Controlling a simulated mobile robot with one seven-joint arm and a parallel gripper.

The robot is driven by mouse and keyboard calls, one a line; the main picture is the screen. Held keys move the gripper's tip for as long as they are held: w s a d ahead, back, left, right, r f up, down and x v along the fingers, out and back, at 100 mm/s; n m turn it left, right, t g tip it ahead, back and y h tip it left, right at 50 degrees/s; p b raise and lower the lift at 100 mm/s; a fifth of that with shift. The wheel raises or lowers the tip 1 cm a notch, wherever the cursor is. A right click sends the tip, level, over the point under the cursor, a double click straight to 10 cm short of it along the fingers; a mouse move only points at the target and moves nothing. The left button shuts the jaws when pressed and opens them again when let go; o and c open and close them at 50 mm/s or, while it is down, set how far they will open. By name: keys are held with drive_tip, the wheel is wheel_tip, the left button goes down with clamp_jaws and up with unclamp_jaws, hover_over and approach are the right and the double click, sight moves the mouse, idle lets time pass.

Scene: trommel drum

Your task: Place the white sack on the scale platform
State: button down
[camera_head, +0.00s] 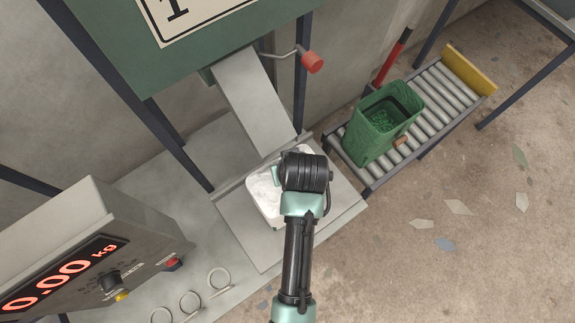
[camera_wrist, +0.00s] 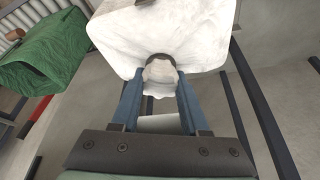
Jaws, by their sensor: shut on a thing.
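The white sack (camera_head: 262,195) shows beside and below my arm's end in the head view, over the grey scale platform (camera_head: 240,232). In the wrist view the sack (camera_wrist: 165,32) fills the top middle, with its tied neck between the blue fingers of my gripper (camera_wrist: 161,88). My gripper is shut on that neck. The arm hides part of the sack in the head view, and I cannot tell whether its underside touches the platform. The scale display (camera_head: 60,272) reads 0.00 kg in red.
A sloping grey chute (camera_head: 255,100) ends just behind the sack, with a red-knobbed lever (camera_head: 312,62) above. A green sack (camera_head: 375,145) stands open on a roller conveyor (camera_head: 440,95) at the right. Metal rings (camera_head: 190,302) lie near the display box. Floor at the right is mostly clear.

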drive_tip(key=shift+w+a, duration=0.1)
drive_tip(key=shift+w, duration=0.5)
drive_tip(key=shift+f+p, duration=0.4)
drive_tip(key=shift+f, duration=1.4)
drive_tip(key=shift+c, duration=2)
unclamp_jaws()
drive_tip(key=shift+s, duration=0.1)
drive_tip(key=v, duration=1.2)
